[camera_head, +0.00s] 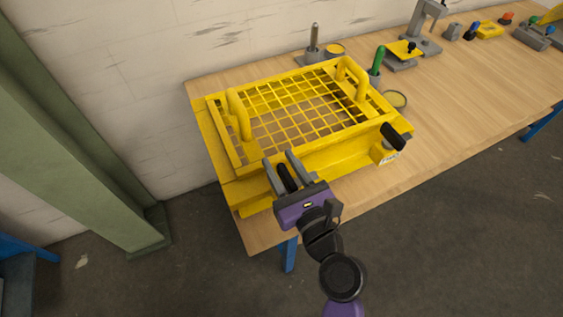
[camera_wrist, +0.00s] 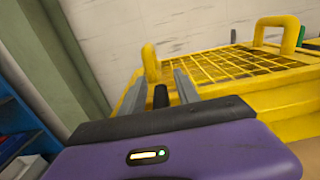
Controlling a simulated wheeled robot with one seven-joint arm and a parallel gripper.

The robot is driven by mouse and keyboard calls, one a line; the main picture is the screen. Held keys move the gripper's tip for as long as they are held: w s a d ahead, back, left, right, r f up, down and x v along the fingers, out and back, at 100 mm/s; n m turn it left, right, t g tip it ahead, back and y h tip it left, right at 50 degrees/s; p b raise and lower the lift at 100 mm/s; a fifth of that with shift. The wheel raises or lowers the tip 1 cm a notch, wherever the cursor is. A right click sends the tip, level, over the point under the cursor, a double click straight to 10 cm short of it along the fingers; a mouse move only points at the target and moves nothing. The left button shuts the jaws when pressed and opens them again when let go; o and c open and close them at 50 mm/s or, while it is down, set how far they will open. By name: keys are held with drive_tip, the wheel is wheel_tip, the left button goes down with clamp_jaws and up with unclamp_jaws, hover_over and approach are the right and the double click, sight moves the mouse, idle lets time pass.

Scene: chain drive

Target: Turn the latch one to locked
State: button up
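A yellow guard box (camera_head: 300,152) with a mesh lid and two yellow handles sits on the wooden table; it also shows in the wrist view (camera_wrist: 285,100). Two black latch knobs are on its front side. One black latch (camera_head: 287,178) lies between the fingers of my gripper (camera_head: 281,170) at the front left; the latch also shows between the fingers in the wrist view (camera_wrist: 160,97). The fingers stand on both sides of it, with visible gaps. The other black latch (camera_head: 394,137) is at the front right corner, tilted, above a small label. The latch's base is hidden by my gripper.
A green-handled tool (camera_head: 377,60) and a grey post (camera_head: 314,40) stand behind the box. Several fixtures and small coloured parts line the table's back right. The table's front right (camera_head: 470,105) is bare. A green column (camera_head: 75,130) stands at the left.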

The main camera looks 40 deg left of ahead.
clamp_jaws()
